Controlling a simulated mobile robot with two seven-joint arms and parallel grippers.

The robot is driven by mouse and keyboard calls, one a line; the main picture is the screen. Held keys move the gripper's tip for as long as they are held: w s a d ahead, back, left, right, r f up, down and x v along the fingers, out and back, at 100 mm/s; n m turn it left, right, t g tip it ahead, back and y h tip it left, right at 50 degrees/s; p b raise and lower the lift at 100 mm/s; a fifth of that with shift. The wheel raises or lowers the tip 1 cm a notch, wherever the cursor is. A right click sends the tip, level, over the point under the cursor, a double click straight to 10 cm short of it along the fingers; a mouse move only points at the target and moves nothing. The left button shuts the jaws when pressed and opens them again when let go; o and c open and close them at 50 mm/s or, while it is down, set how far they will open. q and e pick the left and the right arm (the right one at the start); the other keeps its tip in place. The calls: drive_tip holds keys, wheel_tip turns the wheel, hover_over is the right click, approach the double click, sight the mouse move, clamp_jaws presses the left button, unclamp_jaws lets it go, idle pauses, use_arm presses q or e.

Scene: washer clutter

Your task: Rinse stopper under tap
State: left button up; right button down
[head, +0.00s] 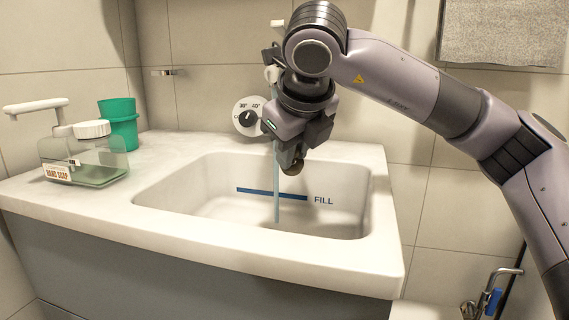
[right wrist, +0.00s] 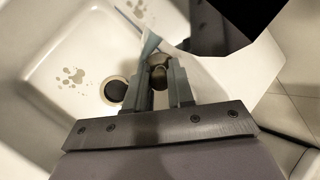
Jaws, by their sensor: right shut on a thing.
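My right gripper (head: 288,160) points down over the white sink basin (head: 215,210), shut on the stopper (head: 293,168). The stopper is a small, rounded, brownish piece. It also shows between the fingertips in the right wrist view (right wrist: 159,70). A thin bluish water stream (head: 277,195) falls into the basin just left of the stopper in the head view. In the right wrist view the stream (right wrist: 149,42) is close beside the fingertips. I cannot tell whether it touches the stopper. The tap is mostly hidden behind my right arm. My left gripper is not in view.
The dark drain hole (right wrist: 115,90) is open, with brownish paw-shaped marks (right wrist: 72,76) on the basin floor. A dial (head: 247,117) is on the wall behind my gripper. A soap dispenser (head: 92,150) and a green cup (head: 119,123) stand on the left counter.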

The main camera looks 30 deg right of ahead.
drive_tip(key=shift+w+a, duration=0.3)
drive_tip(key=shift+a, duration=0.25)
drive_tip(key=shift+d, duration=0.15)
